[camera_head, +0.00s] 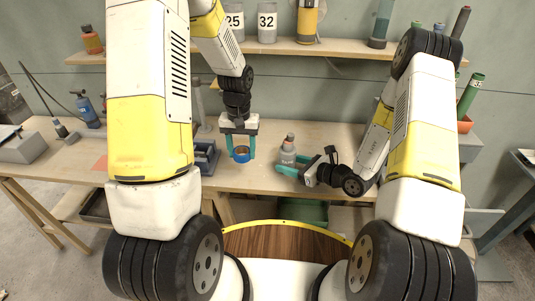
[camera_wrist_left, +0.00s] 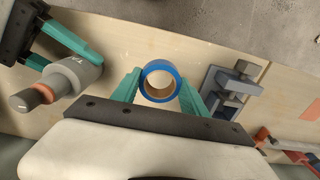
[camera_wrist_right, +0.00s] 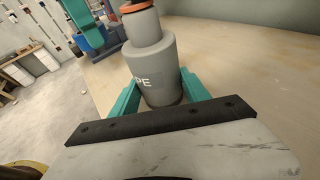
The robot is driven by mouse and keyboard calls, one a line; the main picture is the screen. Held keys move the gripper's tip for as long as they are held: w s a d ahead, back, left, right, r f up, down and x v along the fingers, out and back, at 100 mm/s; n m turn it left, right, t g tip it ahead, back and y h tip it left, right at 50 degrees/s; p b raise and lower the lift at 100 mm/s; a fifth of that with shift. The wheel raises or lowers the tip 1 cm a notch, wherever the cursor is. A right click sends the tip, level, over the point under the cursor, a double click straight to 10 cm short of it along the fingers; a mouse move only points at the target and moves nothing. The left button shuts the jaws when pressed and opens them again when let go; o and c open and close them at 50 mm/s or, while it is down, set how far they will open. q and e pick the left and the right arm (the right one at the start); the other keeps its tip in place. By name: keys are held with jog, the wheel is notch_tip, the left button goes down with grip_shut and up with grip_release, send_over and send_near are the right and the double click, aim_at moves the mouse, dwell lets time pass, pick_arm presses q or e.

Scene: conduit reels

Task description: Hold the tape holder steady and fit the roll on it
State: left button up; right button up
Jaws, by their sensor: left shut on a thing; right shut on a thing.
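The blue tape roll (camera_head: 241,158) is held between the fingertips of my left gripper (camera_head: 239,150), above the bench. In the left wrist view the roll (camera_wrist_left: 160,65) shows as a blue ring with a tan inner core and an open hole. The grey tape holder (camera_head: 288,151) stands upright on the bench, with a narrower neck and an orange band near its top. My right gripper (camera_head: 287,163) is shut around its lower body; the right wrist view shows the holder (camera_wrist_right: 152,68) with lettering ending "PE". The roll is apart from the holder, to its left.
A blue-grey fixture (camera_head: 206,156) sits on the bench left of the roll. The wooden bench (camera_head: 255,181) is clear between roll and holder. A shelf (camera_head: 290,47) behind carries reels and cylinders marked 25 and 32. A green bin (camera_head: 303,211) is below the bench.

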aim_at(289, 135)
pick_arm(q)
jog(key=w+d+r, duration=0.1)
jog(key=d+r, duration=0.3)
jog(key=w+d+r, duration=0.1)
jog(key=d+r, duration=0.3)
jog(key=d, duration=0.1)
jog(key=w+d+r, duration=0.1)
jog(key=d+r, duration=0.3)
jog(key=d, duration=0.1)
jog(key=shift+w+d+r, duration=0.15)
jog(key=shift+d+r, duration=0.05)
jog(key=shift+d, duration=0.05)
jog(key=shift+f, duration=0.1)
jog(key=shift+f, duration=0.15)
jog(key=shift+f, duration=1.65)
jog(key=shift+f, duration=3)
jog(key=o, duration=1.2)
